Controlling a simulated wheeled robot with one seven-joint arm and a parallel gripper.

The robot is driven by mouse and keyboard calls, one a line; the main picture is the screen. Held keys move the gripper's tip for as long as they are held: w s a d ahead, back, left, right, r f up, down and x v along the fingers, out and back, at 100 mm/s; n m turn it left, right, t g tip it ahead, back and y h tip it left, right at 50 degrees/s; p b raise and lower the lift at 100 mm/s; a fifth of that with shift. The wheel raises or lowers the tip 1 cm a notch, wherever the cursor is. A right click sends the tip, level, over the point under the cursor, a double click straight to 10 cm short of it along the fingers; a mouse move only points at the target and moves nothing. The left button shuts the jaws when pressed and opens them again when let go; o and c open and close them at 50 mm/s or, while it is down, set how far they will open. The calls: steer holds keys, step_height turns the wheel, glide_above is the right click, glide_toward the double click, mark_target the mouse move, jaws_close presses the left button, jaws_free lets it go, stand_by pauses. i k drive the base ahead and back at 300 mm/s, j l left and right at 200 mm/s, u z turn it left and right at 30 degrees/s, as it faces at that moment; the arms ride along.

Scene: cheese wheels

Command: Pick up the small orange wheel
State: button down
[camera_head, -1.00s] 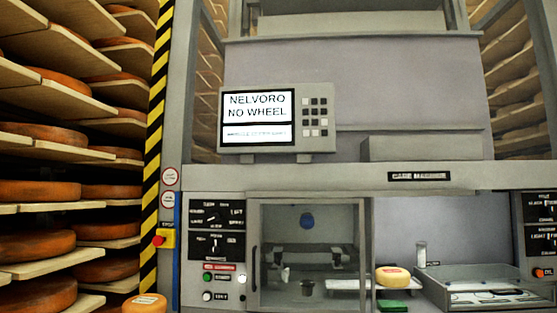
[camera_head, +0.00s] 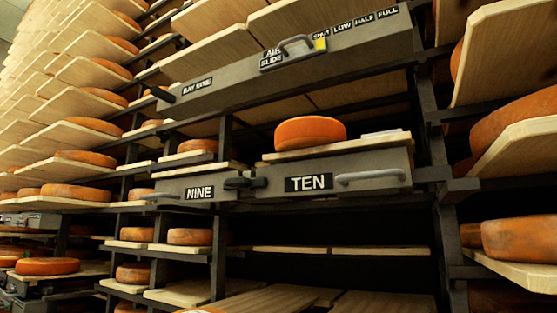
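A bright orange wheel (camera_head: 310,133) sits alone on the board above the drawer front marked TEN (camera_head: 308,183), in the middle of the head view. A white flat item (camera_head: 385,135) lies to its right. Another orange wheel (camera_head: 47,266) lies on a board at the lower left. Several more orange wheels stand on the shelves, and I cannot tell which one is the small one. My gripper is not in view.
A grey bar marked BAY NINE with an air slide handle (camera_head: 287,48) runs across above. Grey handles (camera_head: 370,176) stick out from the drawer fronts. Dark uprights (camera_head: 428,120) divide the bays. Boards with larger wheels (camera_head: 520,238) jut in at right. Empty boards (camera_head: 380,251) lie below TEN.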

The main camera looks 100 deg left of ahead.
mark_target(305, 131)
steer(key=u, duration=1.75)
steer(key=i+l+u, duration=0.1)
steer(key=u, duration=0.3)
steer(key=l+u, duration=0.35)
steer(key=j, duration=0.05)
